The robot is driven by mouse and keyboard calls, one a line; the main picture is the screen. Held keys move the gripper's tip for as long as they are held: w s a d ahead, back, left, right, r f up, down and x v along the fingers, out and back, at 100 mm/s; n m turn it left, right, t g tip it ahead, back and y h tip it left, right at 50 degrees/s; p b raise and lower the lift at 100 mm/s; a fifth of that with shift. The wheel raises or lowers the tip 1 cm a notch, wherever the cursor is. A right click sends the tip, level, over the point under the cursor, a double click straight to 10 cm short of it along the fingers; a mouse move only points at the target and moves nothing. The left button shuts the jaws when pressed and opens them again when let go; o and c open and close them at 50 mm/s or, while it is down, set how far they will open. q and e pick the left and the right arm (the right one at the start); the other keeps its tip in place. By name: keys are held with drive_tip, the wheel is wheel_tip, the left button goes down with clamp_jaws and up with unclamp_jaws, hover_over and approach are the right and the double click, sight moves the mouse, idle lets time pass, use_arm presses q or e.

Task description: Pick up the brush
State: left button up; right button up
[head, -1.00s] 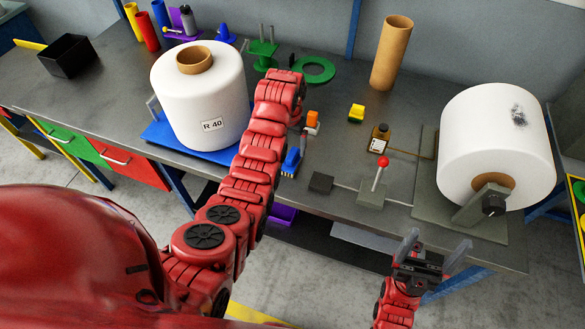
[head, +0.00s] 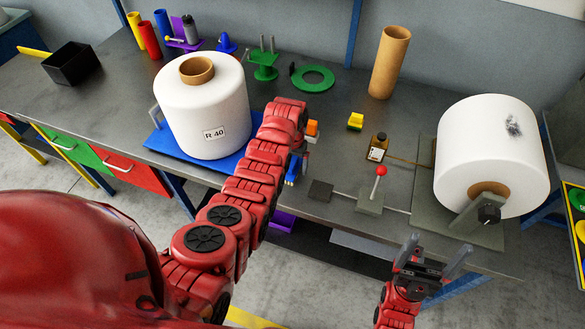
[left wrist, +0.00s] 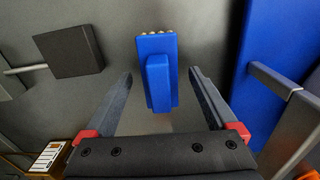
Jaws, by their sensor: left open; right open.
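The blue brush (head: 291,172) lies on the grey bench, mostly hidden behind my left arm in the head view. In the left wrist view the brush (left wrist: 159,75) lies with its bristle end away from me and its narrow raised handle towards me. My left gripper (left wrist: 160,76) is open, with one finger on each side of the brush and a gap on both sides. In the head view my left gripper is largely hidden by its own arm. My right gripper (head: 431,250) is open and empty in front of the bench's front edge.
A black square block (head: 320,191) and a red-knobbed lever (head: 379,185) stand right of the brush. The blue plate (head: 170,142) under the white R 40 bobbin (head: 205,105) is to its left.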

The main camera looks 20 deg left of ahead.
sight(293, 176)
use_arm(q)
clamp_jaws()
idle(0.3)
drive_tip(key=shift+r+b, duration=0.7)
drive_tip(key=shift+r, duration=0.05)
drive_tip(key=shift+r+b, duration=0.65)
drive_tip(key=shift+r, duration=0.05)
drive_tip(key=s+p, duration=0.1)
drive_tip(key=s+r, duration=0.1)
drive_tip(key=s+d+r+p, duration=0.1)
drive_tip(key=shift+s+p, duration=0.2)
drive_tip(key=shift+p, duration=0.15)
drive_tip(key=s+d+p, duration=0.3)
drive_tip(key=s+p, duration=0.7)
drive_tip(key=s, duration=0.2)
drive_tip(key=shift+d, duration=0.4)
